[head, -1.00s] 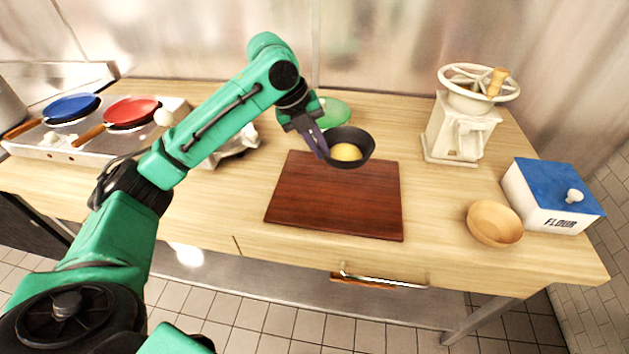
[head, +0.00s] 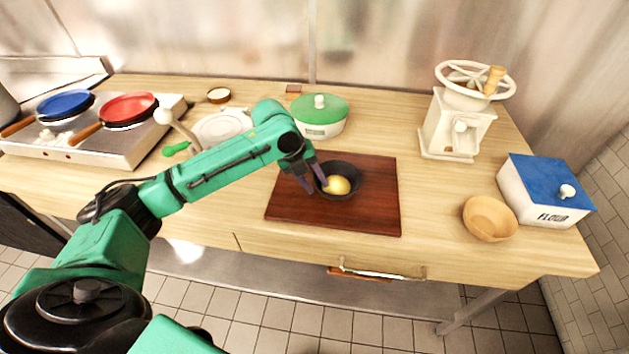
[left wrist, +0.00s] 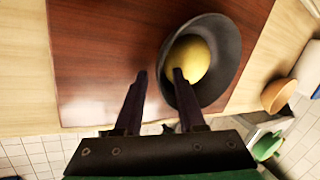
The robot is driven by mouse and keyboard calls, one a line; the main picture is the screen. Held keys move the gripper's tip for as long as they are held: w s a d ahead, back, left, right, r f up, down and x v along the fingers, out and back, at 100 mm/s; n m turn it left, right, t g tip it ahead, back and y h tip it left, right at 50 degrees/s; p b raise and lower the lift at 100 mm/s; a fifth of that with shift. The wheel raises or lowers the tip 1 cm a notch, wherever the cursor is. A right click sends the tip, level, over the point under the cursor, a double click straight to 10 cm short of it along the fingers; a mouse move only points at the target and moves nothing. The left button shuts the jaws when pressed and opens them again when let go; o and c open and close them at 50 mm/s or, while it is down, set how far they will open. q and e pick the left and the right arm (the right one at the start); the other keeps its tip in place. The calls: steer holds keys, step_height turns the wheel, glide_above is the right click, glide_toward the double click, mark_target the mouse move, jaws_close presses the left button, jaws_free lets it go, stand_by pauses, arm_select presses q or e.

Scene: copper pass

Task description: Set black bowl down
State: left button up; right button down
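The black bowl (head: 352,171) sits upright on the dark red-brown cutting board (head: 300,216). A round yellow item (head: 339,186) lies in it. My left gripper (head: 316,188) is at the bowl's left side with its fingers spread. In the left wrist view, the gripper (left wrist: 160,73) straddles the rim of the bowl (left wrist: 230,60). One finger is over the inside, partly in front of the yellow item (left wrist: 196,53), and the other is outside over the board (left wrist: 95,55). My right gripper is not in view.
A green-lidded pot (head: 320,112) stands behind the board. A wooden bowl (head: 489,219), a blue-lidded flour box (head: 548,190) and a white grinder (head: 458,130) are to the right. A stove with blue (head: 66,104) and red (head: 128,108) pans is at left. The board's front is clear.

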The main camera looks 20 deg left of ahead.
arm_select(q)
steer(key=shift+r, duration=0.1)
steer(key=shift+a+r, duration=0.15)
steer(key=shift+r, duration=0.15)
steer(key=b+v, duration=0.1)
steer(key=v, duration=1)
steer(key=shift+r, duration=0.2)
steer(key=shift+s, duration=0.1)
